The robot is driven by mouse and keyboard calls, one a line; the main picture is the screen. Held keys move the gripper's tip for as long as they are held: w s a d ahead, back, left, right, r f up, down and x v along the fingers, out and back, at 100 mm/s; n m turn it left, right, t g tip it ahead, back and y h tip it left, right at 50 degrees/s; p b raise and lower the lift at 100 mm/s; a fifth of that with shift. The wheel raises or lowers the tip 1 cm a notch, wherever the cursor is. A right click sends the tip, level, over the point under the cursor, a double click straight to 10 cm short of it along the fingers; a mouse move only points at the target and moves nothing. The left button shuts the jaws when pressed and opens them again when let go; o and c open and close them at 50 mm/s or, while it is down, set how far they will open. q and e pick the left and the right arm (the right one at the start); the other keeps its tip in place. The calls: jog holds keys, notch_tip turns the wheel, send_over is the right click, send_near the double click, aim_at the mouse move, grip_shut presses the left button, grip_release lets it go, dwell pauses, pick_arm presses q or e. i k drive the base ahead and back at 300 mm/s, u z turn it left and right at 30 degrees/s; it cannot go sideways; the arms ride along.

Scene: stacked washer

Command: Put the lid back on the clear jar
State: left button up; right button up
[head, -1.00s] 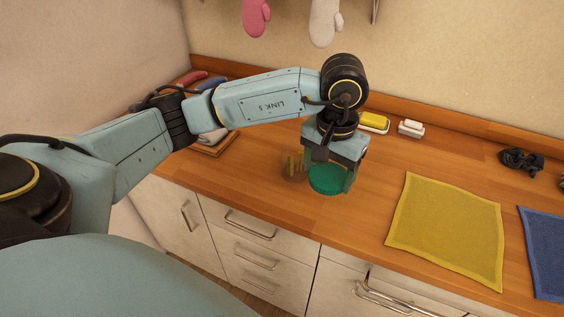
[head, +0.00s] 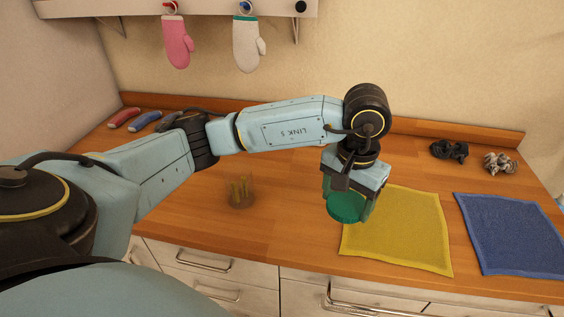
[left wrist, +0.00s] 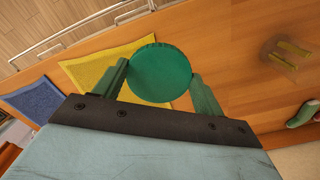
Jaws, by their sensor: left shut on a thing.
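My left gripper (head: 347,204) is shut on a round green lid (head: 345,208). It holds the lid above the counter, by the left edge of the yellow cloth in the head view. In the left wrist view the lid (left wrist: 160,73) sits between the two green fingers (left wrist: 161,82). The clear jar (head: 241,192) stands open on the counter, left of the gripper, with several yellowish sticks inside. The jar also shows at the right of the left wrist view (left wrist: 288,52), apart from the lid. My right gripper is not in view.
A yellow cloth (head: 410,235) and a blue cloth (head: 515,235) lie flat on the wooden counter (head: 285,225). A dark bundle (head: 449,150) and a grey one (head: 500,163) lie at the back right. Two mitts hang on the wall. The counter between jar and lid is clear.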

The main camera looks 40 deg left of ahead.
aim_at(241, 194)
jog(key=z, duration=0.8)
jog(key=k, duration=0.9)
jog(key=u, duration=1.75)
jog(key=i, duration=0.5)
jog(key=u, duration=0.1)
